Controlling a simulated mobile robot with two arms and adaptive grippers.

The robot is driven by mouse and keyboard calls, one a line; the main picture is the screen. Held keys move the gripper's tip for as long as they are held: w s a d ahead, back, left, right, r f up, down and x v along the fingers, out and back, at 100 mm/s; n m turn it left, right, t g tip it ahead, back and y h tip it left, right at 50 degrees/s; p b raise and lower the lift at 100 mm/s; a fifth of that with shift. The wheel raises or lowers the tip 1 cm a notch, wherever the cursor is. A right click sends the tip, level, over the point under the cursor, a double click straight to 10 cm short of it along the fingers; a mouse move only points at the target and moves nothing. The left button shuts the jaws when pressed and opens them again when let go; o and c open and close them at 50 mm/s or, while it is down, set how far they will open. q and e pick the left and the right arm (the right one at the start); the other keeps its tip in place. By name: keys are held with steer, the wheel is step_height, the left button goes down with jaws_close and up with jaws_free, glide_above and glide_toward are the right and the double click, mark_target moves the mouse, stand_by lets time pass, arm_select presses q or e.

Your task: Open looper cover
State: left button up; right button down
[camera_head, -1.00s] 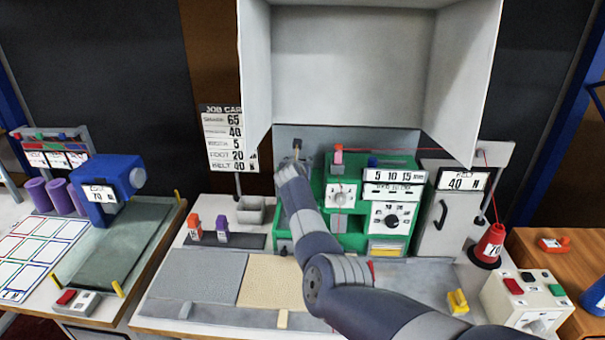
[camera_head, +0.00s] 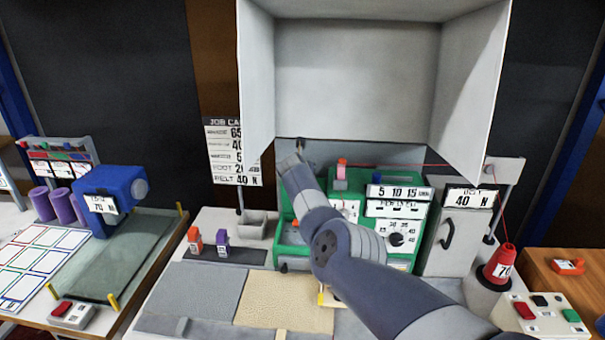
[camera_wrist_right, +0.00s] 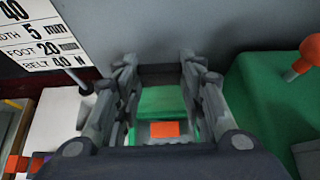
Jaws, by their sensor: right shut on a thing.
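The green binding machine (camera_head: 350,178) stands at the back of the bench, under a raised grey hood. My right arm reaches across its front, and my right gripper (camera_head: 297,155) is at its upper left end, by the grey back wall. In the right wrist view my right gripper (camera_wrist_right: 160,72) has its fingers on either side of a dark grey part (camera_wrist_right: 160,76). It is shut on that part. Below it a green block with an orange patch (camera_wrist_right: 165,129) shows between the fingers. I cannot clearly tell the looper cover apart, and my arm hides part of the machine's front. My left gripper is not in view.
The grey hood (camera_head: 355,75) hangs above the machine. A job card (camera_head: 233,150) is at left. Grey and tan mats (camera_head: 285,296) lie in front.

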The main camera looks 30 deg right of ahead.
steer(key=shift+w+d+r, duration=0.1)
steer(key=shift+w+r, duration=0.05)
steer(key=shift+r, duration=0.35)
steer(key=c, duration=1.2)
jaws_free()
steer(key=shift+o, duration=1)
steer(key=shift+s, duration=0.2)
steer(key=shift+f, duration=0.15)
steer(key=shift+f, duration=0.1)
steer(key=shift+a, duration=0.25)
steer(key=v, duration=0.7)
steer(key=shift+s, duration=0.25)
